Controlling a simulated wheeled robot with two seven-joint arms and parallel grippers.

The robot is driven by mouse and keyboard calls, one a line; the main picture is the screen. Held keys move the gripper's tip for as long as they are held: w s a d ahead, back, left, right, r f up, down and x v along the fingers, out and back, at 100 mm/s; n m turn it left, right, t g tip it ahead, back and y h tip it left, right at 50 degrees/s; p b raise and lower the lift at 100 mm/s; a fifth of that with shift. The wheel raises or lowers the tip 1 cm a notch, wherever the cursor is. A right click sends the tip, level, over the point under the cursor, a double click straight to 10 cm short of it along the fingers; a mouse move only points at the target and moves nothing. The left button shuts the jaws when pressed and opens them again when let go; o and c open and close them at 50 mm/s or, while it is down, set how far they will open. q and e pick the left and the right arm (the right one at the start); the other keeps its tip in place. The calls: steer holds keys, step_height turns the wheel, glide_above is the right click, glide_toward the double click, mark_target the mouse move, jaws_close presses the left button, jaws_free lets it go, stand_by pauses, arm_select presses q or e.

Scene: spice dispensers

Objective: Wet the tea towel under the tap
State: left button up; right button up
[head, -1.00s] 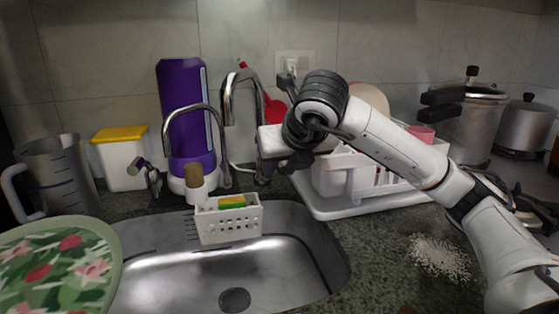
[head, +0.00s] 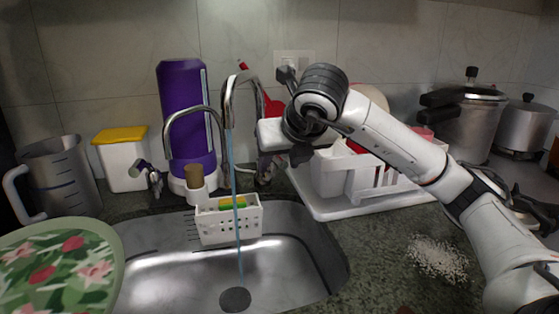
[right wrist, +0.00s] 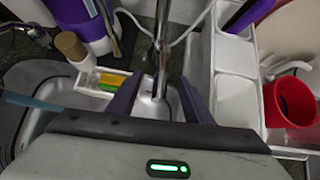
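The chrome tap (head: 240,76) arches over the steel sink (head: 185,265), and a thin blue stream of water (head: 236,215) falls from its spout to the drain. My right gripper (head: 266,172) is low at the tap's base, behind the sink's right part. In the right wrist view my right gripper's two fingers (right wrist: 160,100) stand apart, with the chrome tap body (right wrist: 160,55) between and just beyond them. I cannot tell whether they touch it. I can make out no tea towel in either view. My left gripper is not in view.
A white caddy (head: 228,228) with a sponge hangs at the sink's back edge. A second thin tap (head: 192,106) and a purple bottle (head: 188,130) stand left. A white dish rack (head: 330,208) is right. A floral tray (head: 60,268) covers the lower left.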

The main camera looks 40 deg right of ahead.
steer(key=shift+p+v, duration=1.35)
steer(key=shift+v, duration=1.7)
steer(key=shift+s+a+r, duration=0.15)
steer(key=shift+s+r, duration=0.1)
steer(key=shift+s, duration=0.05)
